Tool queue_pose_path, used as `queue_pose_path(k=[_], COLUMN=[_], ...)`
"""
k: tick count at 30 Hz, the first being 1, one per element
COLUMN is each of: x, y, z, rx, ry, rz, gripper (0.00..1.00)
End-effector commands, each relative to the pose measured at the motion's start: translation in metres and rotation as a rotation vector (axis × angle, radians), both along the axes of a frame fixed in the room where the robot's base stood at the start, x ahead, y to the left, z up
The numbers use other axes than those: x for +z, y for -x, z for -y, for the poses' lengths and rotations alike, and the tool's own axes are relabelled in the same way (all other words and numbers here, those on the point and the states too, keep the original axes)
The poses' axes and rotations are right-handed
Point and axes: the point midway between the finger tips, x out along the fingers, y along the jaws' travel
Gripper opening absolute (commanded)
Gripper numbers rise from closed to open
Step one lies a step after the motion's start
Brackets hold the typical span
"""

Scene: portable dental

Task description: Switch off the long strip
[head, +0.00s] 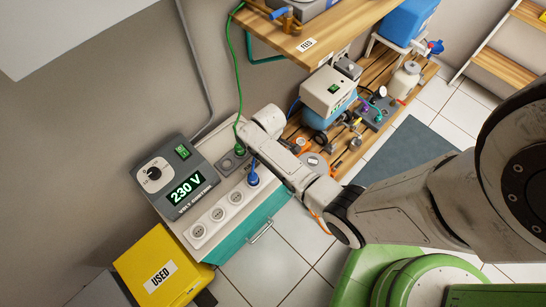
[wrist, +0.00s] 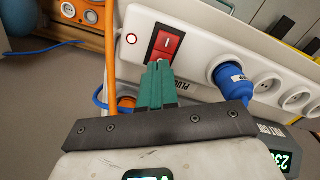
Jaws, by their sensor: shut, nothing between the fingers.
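The long strip is a white power strip (wrist: 205,28) running across the wrist view. A blue plug (wrist: 231,80) sits in the strip. In the head view the strip's sockets (head: 218,213) show on the cabinet top, while my arm hides its switch end.
A grey voltage unit reading 230 V (head: 184,178) stands behind the strip. A green cable (head: 236,75) drops to a grey socket. A yellow USED bin (head: 165,270) stands at the front left. A wooden bench with pumps (head: 375,75) lies beyond. An orange cable (wrist: 109,60) hangs left of my fingers.

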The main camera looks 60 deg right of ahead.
Motion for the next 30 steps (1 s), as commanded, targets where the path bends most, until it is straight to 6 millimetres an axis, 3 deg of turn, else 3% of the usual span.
queue_pose_path(k=[30], x=[-0.015], y=[0.000], z=[0.000], rx=[0.000], ry=[0.000], rz=[0.000], gripper=[0.00])
